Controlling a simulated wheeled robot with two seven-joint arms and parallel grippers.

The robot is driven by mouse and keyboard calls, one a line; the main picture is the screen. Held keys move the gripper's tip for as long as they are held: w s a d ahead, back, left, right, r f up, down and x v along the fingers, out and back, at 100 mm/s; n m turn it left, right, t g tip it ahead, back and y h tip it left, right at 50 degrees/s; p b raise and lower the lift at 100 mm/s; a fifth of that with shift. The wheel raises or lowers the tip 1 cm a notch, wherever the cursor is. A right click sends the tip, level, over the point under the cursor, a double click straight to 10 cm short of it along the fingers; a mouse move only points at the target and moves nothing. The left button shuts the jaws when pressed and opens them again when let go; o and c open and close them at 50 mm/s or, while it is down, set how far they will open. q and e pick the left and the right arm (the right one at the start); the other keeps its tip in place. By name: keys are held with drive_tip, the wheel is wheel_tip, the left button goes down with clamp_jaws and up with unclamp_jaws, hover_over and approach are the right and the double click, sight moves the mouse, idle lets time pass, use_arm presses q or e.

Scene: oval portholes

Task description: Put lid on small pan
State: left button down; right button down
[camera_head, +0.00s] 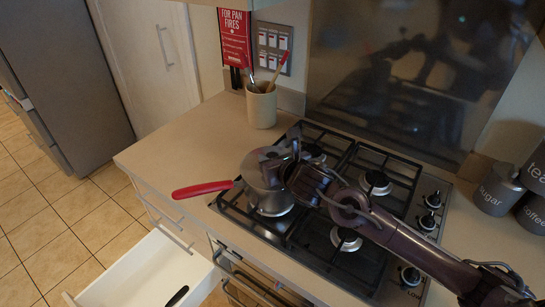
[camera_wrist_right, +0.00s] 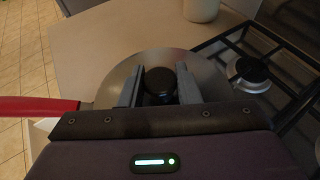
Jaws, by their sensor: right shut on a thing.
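The small pan (camera_head: 268,202) is grey metal with a long red handle (camera_head: 203,189) pointing left. It is on the front-left part of the hob. My right gripper (camera_head: 279,168) is directly above the pan. In the right wrist view the round metal lid (camera_wrist_right: 212,76) lies below the fingers, with a black knob (camera_wrist_right: 159,80) between them. The gripper (camera_wrist_right: 158,72) is shut on the lid by this knob. The lid is over the pan; whether its rim is fully seated is hidden by the gripper. My left gripper is not in view.
The black hob (camera_head: 321,228) has several burners, with knobs along its right side. A utensil pot (camera_head: 261,108) stands behind the pan. Sugar (camera_head: 497,190) and coffee canisters are at the right. An open drawer (camera_head: 142,274) is at the lower left. The counter left of the hob is clear.

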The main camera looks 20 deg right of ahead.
drive_tip(key=shift+f, duration=0.1)
drive_tip(key=c, duration=1.1)
unclamp_jaws()
drive_tip(key=shift+r, duration=0.3)
drive_tip(key=shift+b+v, duration=0.65)
drive_tip(key=shift+v, duration=5.35)
drive_tip(key=shift+f, duration=0.2)
